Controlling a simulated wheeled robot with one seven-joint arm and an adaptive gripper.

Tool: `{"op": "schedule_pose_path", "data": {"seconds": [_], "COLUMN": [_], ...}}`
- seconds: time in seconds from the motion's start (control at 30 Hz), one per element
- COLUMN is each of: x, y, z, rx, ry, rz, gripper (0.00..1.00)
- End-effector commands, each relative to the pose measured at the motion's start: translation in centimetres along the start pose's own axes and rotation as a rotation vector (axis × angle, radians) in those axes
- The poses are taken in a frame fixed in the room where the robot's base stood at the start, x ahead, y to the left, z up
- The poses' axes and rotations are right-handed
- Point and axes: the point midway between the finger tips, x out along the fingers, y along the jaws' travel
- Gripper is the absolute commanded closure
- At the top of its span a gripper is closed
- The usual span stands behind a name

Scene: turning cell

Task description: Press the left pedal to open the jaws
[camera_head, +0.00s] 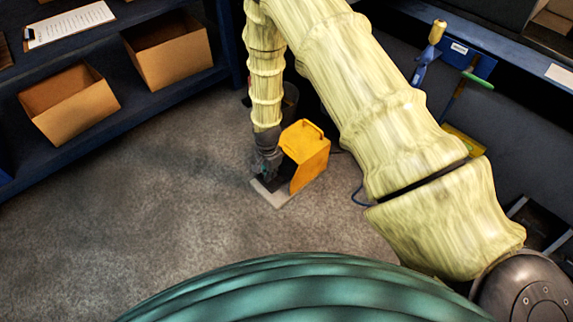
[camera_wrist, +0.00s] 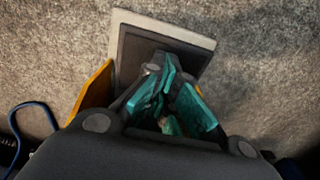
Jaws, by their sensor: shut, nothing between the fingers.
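A foot pedal with a yellow guard (camera_head: 308,155) stands on the floor in the middle of the head view. Its light grey base plate (camera_head: 286,199) sticks out in front. My gripper (camera_head: 268,173) points down at the open left side of the guard, over the plate. In the wrist view, the shut, empty fingers (camera_wrist: 162,85) are over the dark pedal surface (camera_wrist: 133,50), inside the pale plate rim (camera_wrist: 190,31). The yellow guard (camera_wrist: 95,94) is at their left. I cannot tell whether the fingertips touch the pedal. No second pedal is clearly visible.
A blue shelf (camera_head: 110,112) with cardboard boxes (camera_head: 70,103) stands at the left. A dark bin (camera_head: 290,100) is behind the pedal. The grey floor (camera_head: 150,215) in front and to the left is clear.

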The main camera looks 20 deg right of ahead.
Motion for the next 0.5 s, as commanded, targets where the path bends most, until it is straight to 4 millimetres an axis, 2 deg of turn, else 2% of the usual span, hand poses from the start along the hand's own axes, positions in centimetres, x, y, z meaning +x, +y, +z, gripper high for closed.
{"op": "schedule_pose_path", "data": {"seconds": [0.5], "x": [-4.9], "y": [0.0], "z": [0.1], "rx": [-0.001], "ry": [0.000], "rz": [0.001], "gripper": [1.00]}}
